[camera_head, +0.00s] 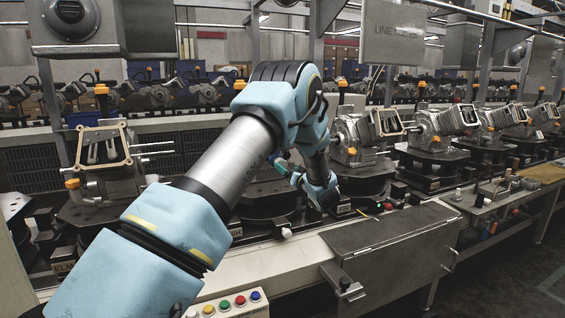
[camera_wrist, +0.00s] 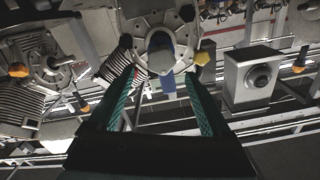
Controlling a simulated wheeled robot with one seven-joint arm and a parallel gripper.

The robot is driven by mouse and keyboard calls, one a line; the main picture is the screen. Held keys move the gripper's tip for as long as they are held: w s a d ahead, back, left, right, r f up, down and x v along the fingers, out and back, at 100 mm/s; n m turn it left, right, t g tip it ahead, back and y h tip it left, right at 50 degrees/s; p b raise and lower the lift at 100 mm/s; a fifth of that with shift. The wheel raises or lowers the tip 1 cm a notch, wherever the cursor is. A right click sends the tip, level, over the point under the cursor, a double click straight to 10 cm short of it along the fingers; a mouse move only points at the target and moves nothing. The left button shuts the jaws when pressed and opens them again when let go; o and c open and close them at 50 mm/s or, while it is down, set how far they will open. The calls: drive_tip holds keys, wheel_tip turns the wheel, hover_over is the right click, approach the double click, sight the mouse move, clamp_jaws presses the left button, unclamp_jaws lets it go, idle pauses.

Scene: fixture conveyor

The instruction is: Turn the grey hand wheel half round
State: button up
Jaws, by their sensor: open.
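I cannot pick out a grey hand wheel with certainty in either view. My gripper (camera_wrist: 161,78) is open in the wrist view, with its two green-lined fingers apart. No wheel rim shows clasped between them. Beyond the fingertips is a round grey flanged housing (camera_wrist: 150,18) with a dark rounded opening; a blue piece (camera_wrist: 168,82) shows just below it, between the fingertips. Whether a finger touches anything is unclear. In the head view my arm reaches over the line and bends down, and its bulk hides what lies behind it.
Grey machine castings (camera_head: 352,140) stand on dark fixtures along the conveyor. A metal cover (camera_head: 390,240) is at the front, and a panel of coloured buttons (camera_head: 228,303) sits at the bottom. An overhead sign (camera_head: 393,33) hangs above. A grey box with a dark round front (camera_wrist: 250,85) is right of my fingers.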

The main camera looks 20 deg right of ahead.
sight(282, 164)
drive_tip(key=w, duration=0.2)
drive_tip(key=w+p, duration=0.1)
drive_tip(key=w, duration=0.1)
drive_tip(key=w+a+p, duration=0.1)
drive_tip(key=w, duration=0.2)
drive_tip(key=shift+s, duration=0.1)
clamp_jaws()
idle(0.5)
